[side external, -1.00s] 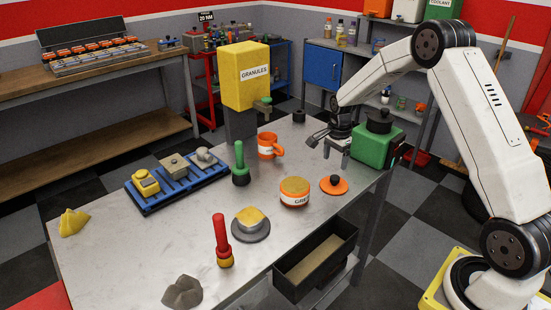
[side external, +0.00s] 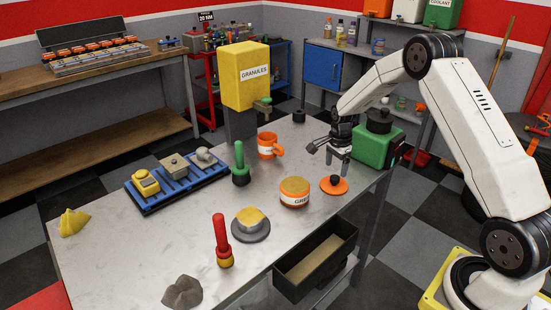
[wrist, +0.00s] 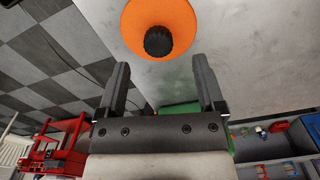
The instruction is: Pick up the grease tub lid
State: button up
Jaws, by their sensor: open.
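The grease tub lid (side external: 333,186) is an orange disc with a dark round knob. It lies flat on the metal table, right of the open orange grease tub (side external: 295,191). My gripper (side external: 338,170) is open and empty, pointing down just above and behind the lid in the side view, apart from it. In the wrist view the lid (wrist: 160,26) is at the top, cut off by the edge, with its knob toward my gripper (wrist: 160,80). The lid lies beyond the two fingertips, with clear space between them.
A green container (side external: 372,146) stands close right of my gripper. An orange mug (side external: 269,146) is to the left. A black open bin (side external: 317,258) sits at the table's front edge.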

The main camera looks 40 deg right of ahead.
aim_at(335, 177)
jog(key=shift+s+f, duration=0.1)
jog(key=shift+f, duration=2.4)
grip_shut()
